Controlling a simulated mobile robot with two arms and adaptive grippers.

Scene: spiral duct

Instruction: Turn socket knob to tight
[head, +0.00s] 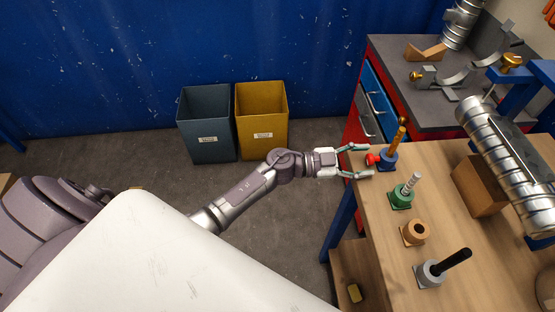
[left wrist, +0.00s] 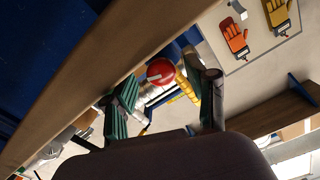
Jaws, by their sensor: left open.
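The red socket knob (head: 372,158) sticks out to the left from the blue socket (head: 388,161) at the workbench's left edge. An orange-yellow tool (head: 398,139) stands in this socket. My left gripper (head: 368,161) is open, its fingertips on either side of the knob at about its level. In the left wrist view the red knob (left wrist: 160,72) shows between the two spread fingers (left wrist: 168,82), with gaps visible to both. The knob's tight or loose marking cannot be read. My right gripper is not in view.
A green socket (head: 401,197) with a silver tool, an empty orange socket (head: 414,232) and a grey socket (head: 430,274) with a black tool line the workbench (head: 465,262). A spiral duct (head: 510,160) lies at right. Two bins, grey (head: 207,128) and yellow (head: 262,120), stand behind my left arm.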

